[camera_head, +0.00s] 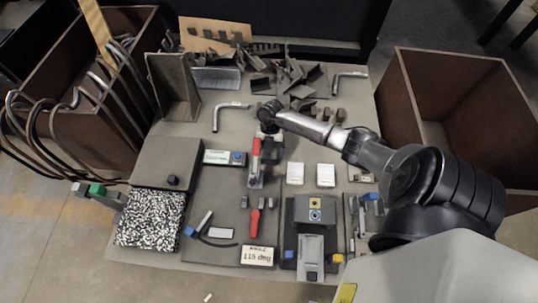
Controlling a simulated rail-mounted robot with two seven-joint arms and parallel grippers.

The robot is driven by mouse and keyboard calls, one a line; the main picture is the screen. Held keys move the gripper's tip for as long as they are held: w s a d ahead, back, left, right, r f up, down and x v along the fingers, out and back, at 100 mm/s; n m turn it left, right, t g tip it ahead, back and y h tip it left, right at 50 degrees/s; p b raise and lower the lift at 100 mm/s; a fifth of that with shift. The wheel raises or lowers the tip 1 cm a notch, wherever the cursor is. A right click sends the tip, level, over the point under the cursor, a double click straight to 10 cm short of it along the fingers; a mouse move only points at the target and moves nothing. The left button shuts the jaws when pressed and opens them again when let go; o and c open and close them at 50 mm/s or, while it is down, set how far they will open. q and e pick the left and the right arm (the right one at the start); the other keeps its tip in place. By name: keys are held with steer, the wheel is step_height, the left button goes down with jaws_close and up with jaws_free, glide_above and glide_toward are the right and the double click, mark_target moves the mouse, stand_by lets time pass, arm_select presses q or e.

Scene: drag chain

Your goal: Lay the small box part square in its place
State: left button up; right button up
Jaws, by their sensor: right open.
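Two small white box-like parts lie side by side near the middle of the table, a left one (295,172) and a right one (325,175). I cannot tell which of them, if either, is the small box part. My right arm reaches in from the right, and its dark gripper (268,113) is over the table behind the red-handled clamp (255,158). The gripper is open, small in the picture, and I see nothing held in it. It is apart from the white parts, behind and left of them. My left gripper is not in view.
Brown bins stand at the left (135,150) and right (455,85). Dark metal pieces (290,75) are heaped at the back. Bent grey pipes (230,107) lie nearby. A fixture (310,240) and an angle display (257,255) reading 115 deg sit at the front.

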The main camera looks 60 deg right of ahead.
steer(key=shift+c, duration=0.2)
steer(key=c, duration=1.1)
steer(key=shift+o, duration=0.2)
steer(key=shift+r, duration=0.1)
